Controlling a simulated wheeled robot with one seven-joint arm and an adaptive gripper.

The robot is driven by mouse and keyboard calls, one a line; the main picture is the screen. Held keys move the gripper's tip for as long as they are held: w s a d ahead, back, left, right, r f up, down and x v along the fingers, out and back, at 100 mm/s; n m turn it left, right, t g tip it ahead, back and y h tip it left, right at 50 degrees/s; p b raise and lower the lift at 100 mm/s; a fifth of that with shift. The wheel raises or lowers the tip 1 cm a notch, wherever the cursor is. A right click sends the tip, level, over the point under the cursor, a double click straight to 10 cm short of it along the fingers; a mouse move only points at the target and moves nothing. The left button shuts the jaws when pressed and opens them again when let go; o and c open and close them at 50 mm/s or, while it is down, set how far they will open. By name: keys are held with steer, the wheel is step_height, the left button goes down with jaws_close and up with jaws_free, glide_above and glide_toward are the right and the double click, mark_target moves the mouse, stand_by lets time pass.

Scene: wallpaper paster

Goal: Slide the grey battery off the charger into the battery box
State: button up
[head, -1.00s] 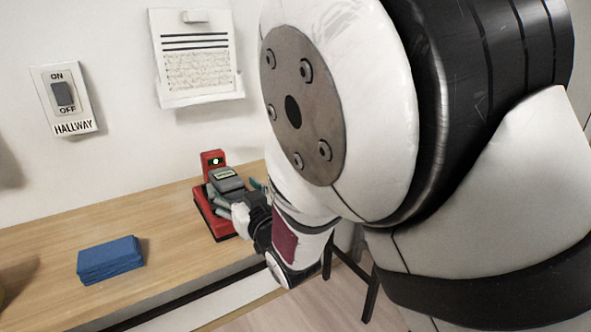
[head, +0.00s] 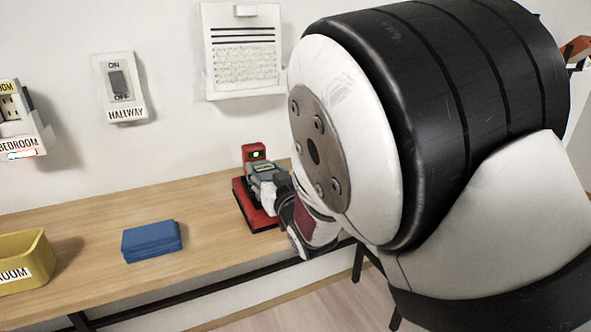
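The red charger (head: 241,207) stands on the wooden bench near the wall, with a small lit green spot on its upright back. The grey battery (head: 266,168) sits on the charger, its top and a pale label showing. My gripper (head: 268,184) is at the battery, reaching in from the right front. My own arm hides part of the gripper and the charger's right side. The fingertips are small and blend with the battery, so I cannot tell whether they are closed on it. I see no container marked as a battery box.
A yellow bin (head: 30,246), cut off by the left edge, has a label ending in "ROOM". A folded blue cloth (head: 152,241) lies between bin and charger. The bench (head: 95,216) is bare around them. A hallway switch (head: 119,90) and a paper sheet (head: 244,62) are on the wall.

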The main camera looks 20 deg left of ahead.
steer(key=c, duration=0.4)
steer(key=o, duration=0.6)
steer(key=c, duration=0.3)
steer(key=shift+b+v, duration=1.35)
steer(key=shift+v, duration=3.6)
steer(key=b+v, duration=0.1)
steer(key=v, duration=0.3)
steer(key=shift+s+b, duration=0.1)
steer(key=shift+b, duration=0.2)
